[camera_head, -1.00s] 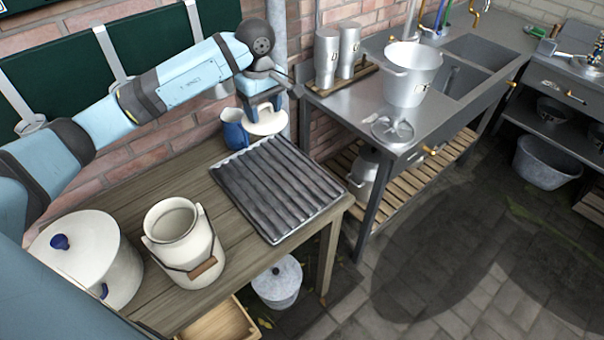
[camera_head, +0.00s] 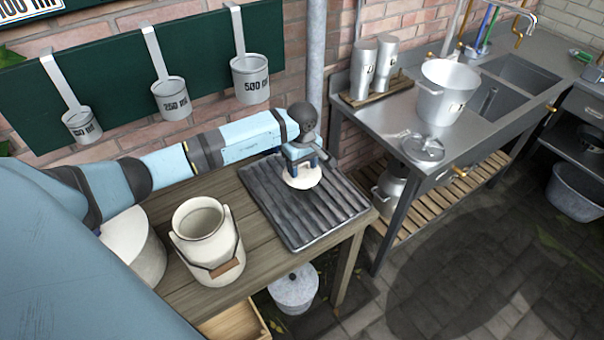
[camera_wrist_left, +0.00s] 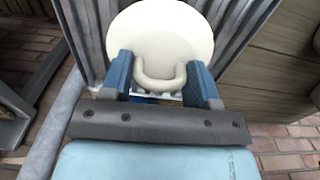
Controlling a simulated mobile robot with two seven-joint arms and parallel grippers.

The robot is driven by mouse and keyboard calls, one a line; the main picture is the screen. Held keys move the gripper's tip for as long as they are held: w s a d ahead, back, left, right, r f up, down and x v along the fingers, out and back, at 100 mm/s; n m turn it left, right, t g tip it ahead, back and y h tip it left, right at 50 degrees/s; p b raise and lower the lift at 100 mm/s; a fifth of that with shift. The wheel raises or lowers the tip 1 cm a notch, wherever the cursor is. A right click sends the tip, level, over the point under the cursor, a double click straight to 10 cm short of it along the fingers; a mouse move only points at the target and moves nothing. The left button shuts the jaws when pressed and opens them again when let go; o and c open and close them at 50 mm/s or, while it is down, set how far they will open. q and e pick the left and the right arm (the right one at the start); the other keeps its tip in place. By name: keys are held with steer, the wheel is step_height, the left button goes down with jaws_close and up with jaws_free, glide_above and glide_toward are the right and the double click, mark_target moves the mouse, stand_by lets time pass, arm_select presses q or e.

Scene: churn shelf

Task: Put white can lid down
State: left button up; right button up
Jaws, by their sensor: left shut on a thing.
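The white can lid (camera_head: 303,178) is a round cream-white disc with a loop handle, which shows in the left wrist view (camera_wrist_left: 160,30). My left gripper (camera_head: 301,165) is shut on the loop handle and holds the lid over the dark ribbed rack (camera_head: 285,222) on the wooden table. I cannot tell whether the lid touches the rack. The white can (camera_head: 205,238) stands upright and open on the table, left of the rack, with its wire bail and wooden grip at the front. My right gripper is not in view.
A larger white pot (camera_head: 135,245) stands at the table's left, partly hidden by my arm. Measuring cups hang on the green board (camera_head: 110,80). A steel sink table (camera_head: 400,120) with a metal bucket (camera_head: 446,92) stands right. Much of the rack is bare.

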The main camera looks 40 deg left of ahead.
mark_target(302, 170)
arm_select(q)
step_height(302, 170, down, 4)
steer(key=shift+r, duration=0.1)
steer(key=shift+f, duration=0.25)
steer(key=o, duration=1)
steer(key=shift+c, duration=0.2)
steer(key=shift+r, duration=0.15)
